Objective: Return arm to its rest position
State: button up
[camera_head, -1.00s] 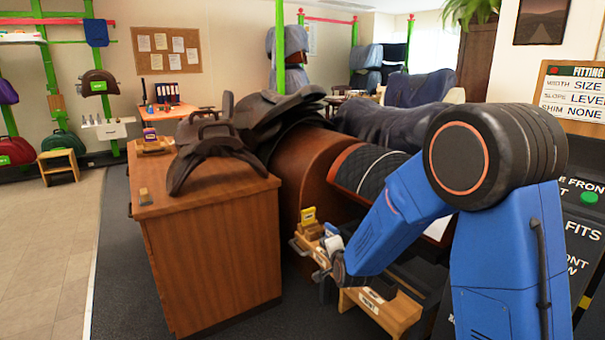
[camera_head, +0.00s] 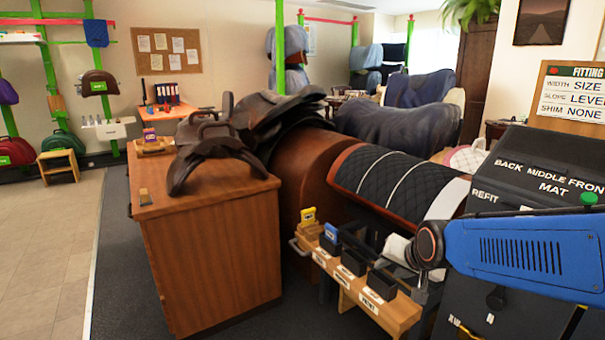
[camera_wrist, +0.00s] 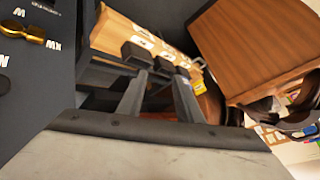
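My blue arm reaches in from the right edge in the head view and ends low, beside the wooden rack (camera_head: 392,312). My gripper (camera_wrist: 162,80) shows in the wrist view with its two dark fingers apart and nothing between them. Beyond the fingertips the wrist view shows the rack with black bins (camera_wrist: 138,52). In the head view the gripper is mostly hidden behind my wrist, so its exact gap to the rack cannot be told.
A wooden cabinet (camera_head: 215,265) bears a dark saddle tree (camera_head: 215,160). A brown stand holds a quilted black pad (camera_head: 385,180). A black lettered panel (camera_head: 540,165) stands close to my arm at the right. Open floor (camera_head: 45,240) lies at the left.

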jog(key=s+d+n+g, duration=0.1)
jog(key=s+d+n, duration=0.1)
jog(key=s, duration=1)
jog(key=s+d+n+g+h, duration=0.1)
jog(key=s+d+n+g, duration=0.1)
jog(key=s, duration=1)
jog(key=d+n, duration=0.1)
jog(key=d, duration=0.1)
jog(key=shift+d+r, duration=0.2)
jog(key=shift+d, duration=0.2)
jog(key=shift+w, duration=0.1)
